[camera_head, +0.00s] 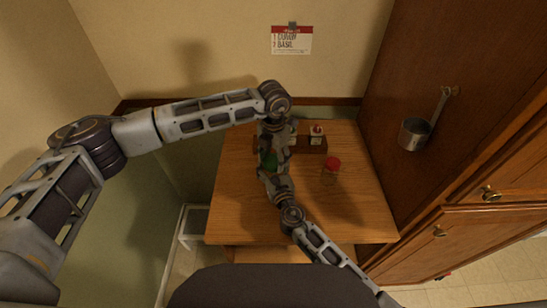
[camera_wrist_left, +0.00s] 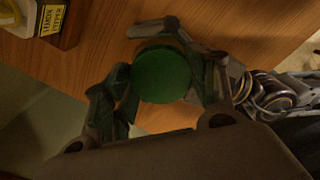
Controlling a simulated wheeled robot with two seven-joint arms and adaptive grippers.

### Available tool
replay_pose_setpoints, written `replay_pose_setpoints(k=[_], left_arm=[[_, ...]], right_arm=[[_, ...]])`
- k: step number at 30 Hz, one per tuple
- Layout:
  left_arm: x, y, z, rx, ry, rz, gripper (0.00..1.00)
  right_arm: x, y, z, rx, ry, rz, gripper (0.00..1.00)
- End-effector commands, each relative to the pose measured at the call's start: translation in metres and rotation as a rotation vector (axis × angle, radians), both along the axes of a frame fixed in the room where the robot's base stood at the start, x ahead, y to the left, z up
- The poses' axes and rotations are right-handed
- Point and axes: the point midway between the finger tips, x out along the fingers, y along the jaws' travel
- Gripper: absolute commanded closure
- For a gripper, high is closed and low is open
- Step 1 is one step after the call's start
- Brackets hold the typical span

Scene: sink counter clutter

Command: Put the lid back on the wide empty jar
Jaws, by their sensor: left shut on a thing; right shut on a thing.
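A round green lid (camera_wrist_left: 162,74) lies between the fingers of my left gripper (camera_wrist_left: 160,90), which is shut on it. In the head view the green lid (camera_head: 268,160) shows over the left part of the table, partly covered by my grippers. My right gripper (camera_head: 271,180) comes up from below and meets the left one there. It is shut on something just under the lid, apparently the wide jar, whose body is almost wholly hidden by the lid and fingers. I cannot tell whether the lid touches the jar's rim.
A jar with a red lid (camera_head: 332,165) stands on the wooden table (camera_head: 355,205), right of my grippers. A wooden rack (camera_head: 314,147) with small labelled containers is at the back. A metal cup (camera_head: 413,134) hangs on the cabinet. The table's right front is clear.

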Motion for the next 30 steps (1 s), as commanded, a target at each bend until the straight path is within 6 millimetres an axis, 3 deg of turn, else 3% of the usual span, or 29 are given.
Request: replay_pose_setpoints(k=[30], left_arm=[[0.0015, 0.0015, -0.0005, 0.006, -0.004, -0.812, 0.71]], right_arm=[[0.0002, -0.0014, -0.0001, -0.001, 0.000, -0.003, 1.00]])
